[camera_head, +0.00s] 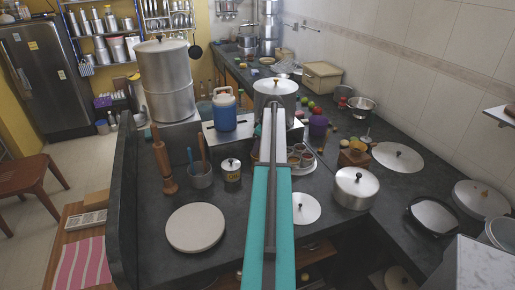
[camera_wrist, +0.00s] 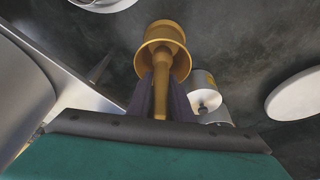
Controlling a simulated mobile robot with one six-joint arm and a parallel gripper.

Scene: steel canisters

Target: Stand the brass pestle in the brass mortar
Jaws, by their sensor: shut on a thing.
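In the wrist view my gripper (camera_wrist: 162,103) has its two dark fingers closed on the shaft of the brass pestle (camera_wrist: 160,88). The brass mortar (camera_wrist: 165,32) lies straight beyond the fingers, its round mouth facing the camera. The pestle's far end overlaps the mouth in the picture; I cannot tell how deep it sits or whether it touches. In the camera_head view my teal and grey arm reaches forward over the counter, and the fingers, pestle and mortar cannot be made out behind it.
A small labelled canister (camera_head: 231,172) and a round pale board (camera_head: 195,228) stand left of the arm. A blue jug (camera_head: 225,110) and a big steel pot (camera_head: 275,92) are behind. A lidded pot (camera_head: 355,188) stands right. Bare counter lies left of the board.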

